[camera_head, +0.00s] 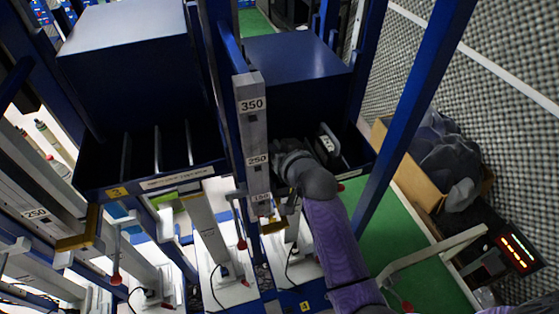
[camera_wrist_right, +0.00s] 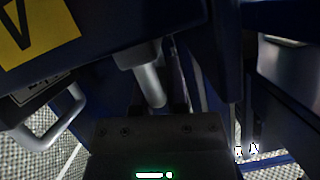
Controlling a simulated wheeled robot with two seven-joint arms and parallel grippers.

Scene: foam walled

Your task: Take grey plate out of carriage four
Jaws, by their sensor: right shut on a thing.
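The right dark blue carriage (camera_head: 358,158) is an open-topped bin below a blue box. A light grey plate (camera_head: 328,140) stands upright in it, partly hidden by my arm. My right arm comes up from below, and its gripper (camera_head: 284,192) is at the carriage's front, fingers mostly hidden. In the right wrist view, the gripper (camera_wrist_right: 158,108) is shut on a grey handle bar (camera_wrist_right: 147,75) under a dark blue front. A yellow label (camera_wrist_right: 35,28) with a partly cut-off dark mark is at the top left there. My left gripper is not in view.
A left carriage (camera_head: 85,180) labelled 3 holds upright dividers. A grey post (camera_head: 252,130) marked 350 and 250 stands between the carriages. Blue uprights (camera_head: 410,110) flank the right side. A cardboard box (camera_head: 405,170) with dark foam and a red display (camera_head: 518,252) are at right.

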